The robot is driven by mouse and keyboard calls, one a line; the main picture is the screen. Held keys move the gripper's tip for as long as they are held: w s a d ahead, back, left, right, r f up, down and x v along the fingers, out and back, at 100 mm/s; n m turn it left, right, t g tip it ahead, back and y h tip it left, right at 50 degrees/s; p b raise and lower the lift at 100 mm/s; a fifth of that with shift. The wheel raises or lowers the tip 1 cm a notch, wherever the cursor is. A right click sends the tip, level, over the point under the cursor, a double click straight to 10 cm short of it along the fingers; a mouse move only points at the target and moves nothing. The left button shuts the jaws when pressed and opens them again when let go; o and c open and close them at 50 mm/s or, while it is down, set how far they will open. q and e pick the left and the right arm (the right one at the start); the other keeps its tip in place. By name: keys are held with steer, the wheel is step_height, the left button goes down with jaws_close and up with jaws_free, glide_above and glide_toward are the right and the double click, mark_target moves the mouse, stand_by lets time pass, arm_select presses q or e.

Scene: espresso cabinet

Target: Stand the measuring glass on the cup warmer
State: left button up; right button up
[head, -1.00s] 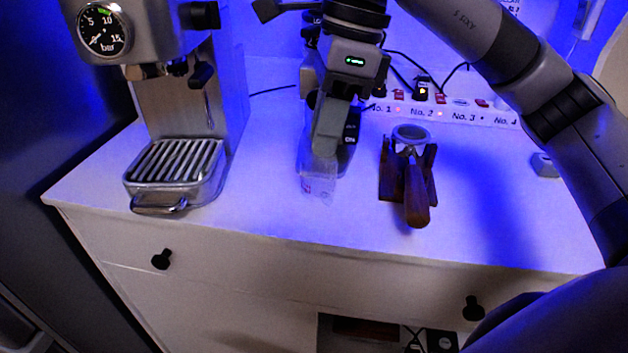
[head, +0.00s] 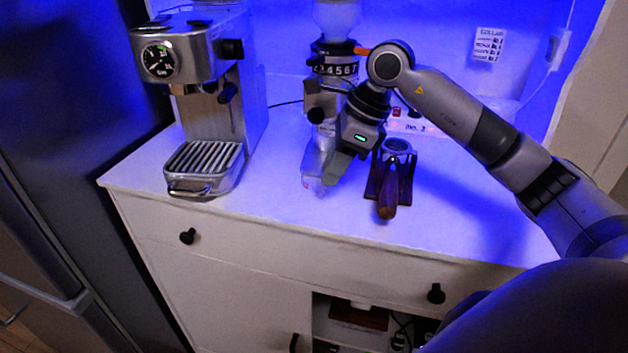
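The measuring glass (head: 313,186) is a small clear vessel with faint reddish marks, low in front of the grinder on the white counter. It is partly hidden by my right gripper (head: 335,170), which points down at it. The fingers overlap the glass and the grinder's base, so I cannot tell whether they are open or shut on it. No part is clearly marked as a cup warmer; the flat top of the espresso machine (head: 200,16) shows at the upper left. My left gripper is not in view.
The grinder (head: 335,68) stands behind my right gripper. A portafilter with a wooden handle (head: 388,205) rests in a dark stand to the right. The drip tray (head: 203,160) is at the left. Counter between drip tray and grinder is clear.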

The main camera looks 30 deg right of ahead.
mark_target(321, 200)
steer(key=x, duration=0.5)
steer(key=shift+a+f+p, duration=0.15)
steer(key=shift+a+p, duration=0.05)
steer(key=shift+p, duration=0.2)
jaws_close()
steer(key=shift+d+r, duration=0.1)
steer(key=shift+r, duration=0.1)
